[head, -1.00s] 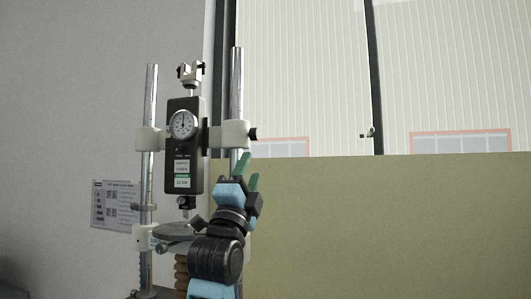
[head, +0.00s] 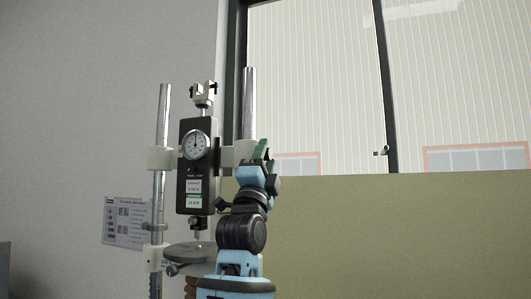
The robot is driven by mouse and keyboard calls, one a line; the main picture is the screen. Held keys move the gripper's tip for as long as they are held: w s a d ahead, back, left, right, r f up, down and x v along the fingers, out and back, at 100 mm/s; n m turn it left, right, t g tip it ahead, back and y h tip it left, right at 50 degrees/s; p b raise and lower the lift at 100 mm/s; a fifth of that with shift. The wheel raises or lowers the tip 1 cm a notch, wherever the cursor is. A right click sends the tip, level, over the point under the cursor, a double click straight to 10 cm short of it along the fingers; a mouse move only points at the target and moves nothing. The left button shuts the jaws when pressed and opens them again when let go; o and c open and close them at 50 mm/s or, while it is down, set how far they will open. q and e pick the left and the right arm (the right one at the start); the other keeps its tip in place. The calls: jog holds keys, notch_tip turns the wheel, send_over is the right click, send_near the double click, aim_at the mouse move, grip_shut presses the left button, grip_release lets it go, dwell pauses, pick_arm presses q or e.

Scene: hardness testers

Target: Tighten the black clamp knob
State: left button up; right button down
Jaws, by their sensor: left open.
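The hardness tester's black gauge body (head: 189,208) with its round white dial (head: 195,145) hangs between two chrome columns. A white clamp block (head: 228,156) grips the right column. The black clamp knob at that block's right end is mostly or wholly hidden behind my gripper's fingers. My left gripper (head: 262,152) has green fingertips and a blue and black body. It is open, raised in front of the block's right end. I cannot tell whether the fingers touch the knob. My right gripper is out of view.
A round grey table plate (head: 190,254) sits below the gauge, with a small dark knob (head: 172,271) at its left. A printed sheet (head: 124,222) hangs on the wall at left. A beige panel (head: 400,235) stands behind; the space at right is clear.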

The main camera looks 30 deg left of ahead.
pick_arm(q)
jog(key=shift+w+a+r+h, duration=0.15)
jog(key=shift+w+r+h, duration=0.15)
jog(key=shift+w+r, duration=0.35)
jog(key=shift+c, duration=0.2)
jog(key=c, duration=0.9)
jog(key=shift+g, duration=0.3)
jog(key=g, duration=0.4)
jog(key=shift+s+a+r+h, duration=0.1)
jog(key=shift+s+h, duration=0.05)
jog(key=shift+h, duration=0.15)
jog(key=g+h, duration=0.1)
jog(key=g, duration=0.4)
jog(key=shift+g, duration=0.4)
jog(key=shift+h, duration=0.4)
